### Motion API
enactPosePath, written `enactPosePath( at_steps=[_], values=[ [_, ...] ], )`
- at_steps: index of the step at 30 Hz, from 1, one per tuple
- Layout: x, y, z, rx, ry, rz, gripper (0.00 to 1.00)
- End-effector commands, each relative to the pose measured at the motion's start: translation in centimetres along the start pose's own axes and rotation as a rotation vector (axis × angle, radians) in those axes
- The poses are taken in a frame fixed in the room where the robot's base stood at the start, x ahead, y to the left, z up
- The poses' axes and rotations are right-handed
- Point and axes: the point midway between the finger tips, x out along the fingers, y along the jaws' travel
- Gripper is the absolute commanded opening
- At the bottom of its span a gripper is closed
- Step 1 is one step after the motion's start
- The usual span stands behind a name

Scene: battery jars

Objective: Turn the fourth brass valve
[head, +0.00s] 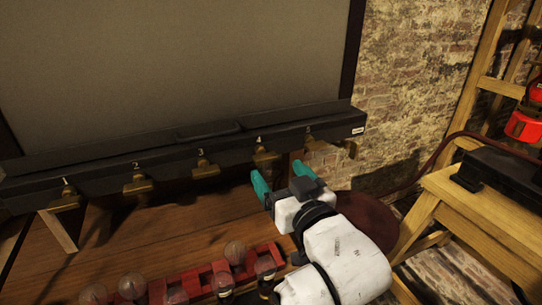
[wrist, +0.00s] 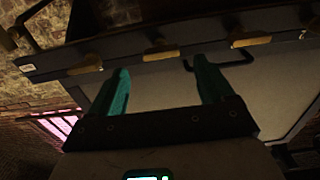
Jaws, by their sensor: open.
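A dark rail (head: 100,176) carries a row of brass valves with small numbers above them. The fourth brass valve (head: 264,154), under the number 4, sits right of centre in the head view. My gripper (head: 278,173) has teal fingers and is open and empty, just below and slightly right of that valve. In the wrist view, a brass valve (wrist: 162,52), apparently the fourth, shows beyond and between my spread fingertips (wrist: 161,68). I see no contact. The third valve (head: 205,167) is to its left, and another valve (head: 314,143) is to its right.
A red rack with glass jars (head: 190,282) stands on the wooden tabletop (head: 150,235) below the rail. A large grey panel (head: 180,65) rises behind the rail. A wooden bench (head: 470,205) with a black box stands at right.

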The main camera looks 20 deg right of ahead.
Motion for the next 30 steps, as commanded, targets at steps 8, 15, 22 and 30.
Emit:
enactPosePath(
  at_steps=[8,15,22,30],
  values=[
    [5.0,0.0,-0.1,0.0,-0.001,0.0,0.81],
    [7.0,0.0,0.1,-0.001,-0.002,0.0,0.81],
    [7.2,0.0,0.1,-0.001,-0.002,0.0,0.81],
    [7.2,0.0,0.1,-0.001,-0.002,0.0,0.64]
  ],
)
